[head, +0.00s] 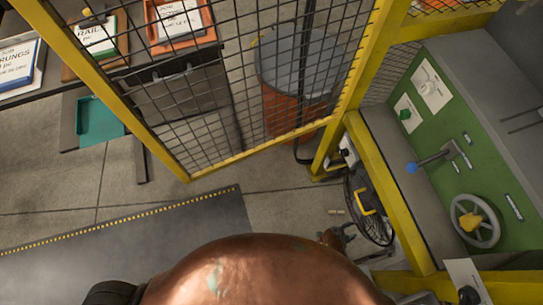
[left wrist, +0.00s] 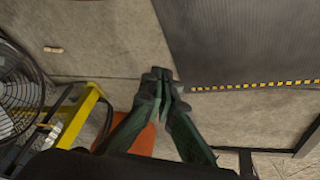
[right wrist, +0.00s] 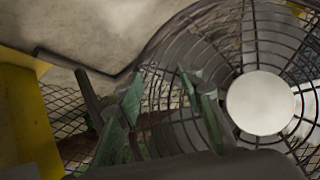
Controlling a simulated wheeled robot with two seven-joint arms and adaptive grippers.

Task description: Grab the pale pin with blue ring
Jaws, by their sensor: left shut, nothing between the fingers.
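A small pale piece, perhaps the pin, lies on the concrete floor (head: 336,211) left of the fan in the head view. It also shows at the upper left of the left wrist view (left wrist: 53,49). It is too small to tell whether it has a blue ring. My left gripper (left wrist: 160,78) is shut and empty, with bare floor beyond its tips; the piece is well apart from it. My right gripper (right wrist: 160,76) is open, its green fingers spread in front of the fan. No pin shows between them.
The caged fan (right wrist: 262,102) stands close to my right gripper. A yellow-framed mesh fence (head: 160,150) crosses the head view. Behind it stands a rust-coloured drum (head: 290,110). A green panel (head: 440,185) with a handwheel is at the right. A dark mat (head: 200,235) lies on the floor.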

